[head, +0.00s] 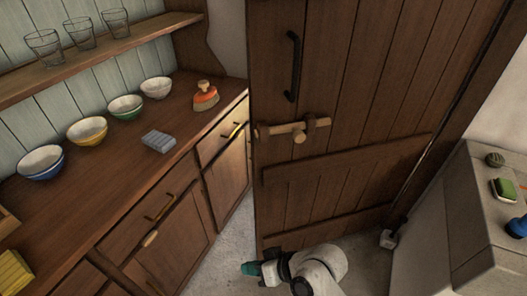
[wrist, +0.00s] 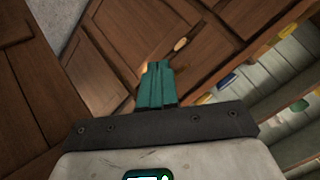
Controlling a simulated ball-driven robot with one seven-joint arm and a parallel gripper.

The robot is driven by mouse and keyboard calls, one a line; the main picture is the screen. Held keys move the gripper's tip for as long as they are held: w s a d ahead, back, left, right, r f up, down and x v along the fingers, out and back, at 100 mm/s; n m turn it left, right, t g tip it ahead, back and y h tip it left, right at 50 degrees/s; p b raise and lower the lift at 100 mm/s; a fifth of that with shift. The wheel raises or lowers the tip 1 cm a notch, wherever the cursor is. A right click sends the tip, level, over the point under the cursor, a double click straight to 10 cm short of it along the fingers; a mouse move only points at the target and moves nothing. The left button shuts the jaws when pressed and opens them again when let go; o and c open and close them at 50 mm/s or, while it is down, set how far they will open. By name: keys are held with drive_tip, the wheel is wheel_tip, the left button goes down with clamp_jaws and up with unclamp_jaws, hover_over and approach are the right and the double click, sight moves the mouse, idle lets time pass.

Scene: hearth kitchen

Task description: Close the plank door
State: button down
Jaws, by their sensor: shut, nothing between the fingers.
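The plank door (head: 345,100) stands upright in the middle of the head view, with its left edge close to the dresser's end. It appears to stand open at an angle, though its frame is mostly out of view. It has a black pull handle (head: 292,66) and a wooden latch bar (head: 290,130) near its left edge. My gripper (head: 246,268) is low in front of the door's bottom left corner, with teal fingers pointing left. In the wrist view the fingers (wrist: 157,66) are together and empty. A brown planked surface (wrist: 22,105) at left there may be the door.
The wooden dresser (head: 160,95) runs along the left, with bowls, a brush and a grey block on top and glasses on the shelf above. A pale stone counter (head: 440,225) stands at right. Grey floor (head: 228,240) shows between dresser and door.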

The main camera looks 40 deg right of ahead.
drive_tip(key=w+d+r+m+t+p, duration=0.2)
drive_tip(key=w+r+m+t, duration=0.2)
drive_tip(key=w+r+t, duration=0.15)
drive_tip(key=m+t+h+p, duration=0.1)
drive_tip(key=m+h+p, duration=0.2)
drive_tip(key=m+h, duration=1.25)
approach(258, 152)
drive_tip(key=shift+m+y, duration=0.75)
drive_tip(key=shift+y, duration=0.2)
drive_tip(key=x, duration=0.4)
drive_tip(key=d+x, duration=0.1)
drive_tip(key=x, duration=0.1)
drive_tip(key=shift+w+d+r+b, duration=0.1)
drive_tip(key=shift+d+r+b, duration=0.05)
drive_tip(key=shift+r+b, duration=0.2)
